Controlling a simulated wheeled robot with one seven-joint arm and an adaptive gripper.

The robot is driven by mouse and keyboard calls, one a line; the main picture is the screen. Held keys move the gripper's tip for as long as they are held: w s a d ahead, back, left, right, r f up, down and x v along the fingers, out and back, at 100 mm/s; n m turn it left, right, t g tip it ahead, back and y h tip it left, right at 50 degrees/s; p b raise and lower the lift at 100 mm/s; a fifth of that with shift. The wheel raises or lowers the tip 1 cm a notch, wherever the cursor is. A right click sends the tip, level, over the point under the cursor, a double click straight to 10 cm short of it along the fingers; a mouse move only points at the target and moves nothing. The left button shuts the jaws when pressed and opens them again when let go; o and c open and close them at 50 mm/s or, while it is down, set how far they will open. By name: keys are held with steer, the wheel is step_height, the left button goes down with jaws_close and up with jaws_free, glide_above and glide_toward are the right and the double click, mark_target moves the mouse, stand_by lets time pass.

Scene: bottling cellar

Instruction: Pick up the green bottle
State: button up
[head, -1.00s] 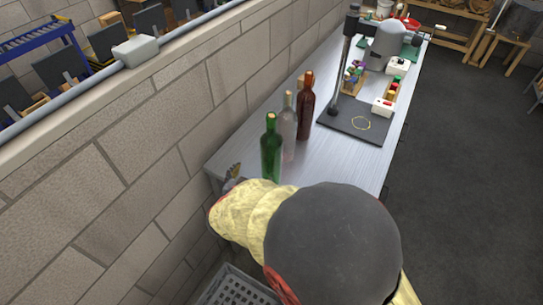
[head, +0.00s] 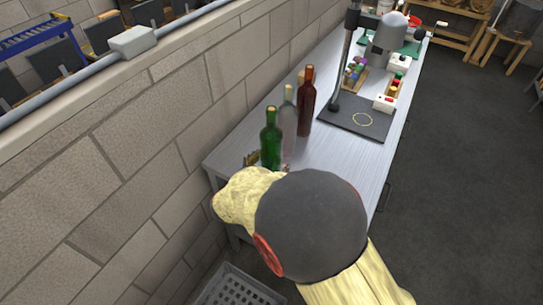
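The green bottle (head: 271,140) stands upright near the close end of the grey metal bench, nearest me in a row of bottles. My gripper (head: 267,165) is mostly hidden behind my own wrist. A brownish finger part shows just left of the bottle's lower body, and a small part shows to its right. The bottle's base is hidden by my arm. I cannot tell whether the fingers touch the bottle.
A clear bottle (head: 288,115) and a dark red-brown bottle (head: 306,103) stand close behind the green one. A black mat (head: 350,128) with a stand lies farther back. A block wall (head: 150,140) runs along the left. A grey crate (head: 235,290) is below.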

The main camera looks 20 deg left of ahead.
steer(key=shift+w+f, duration=0.15)
steer(key=shift+w, duration=0.25)
steer(key=shift+c, duration=1)
jaws_close()
steer(key=shift+a+r, duration=0.1)
steer(key=shift+r, duration=0.1)
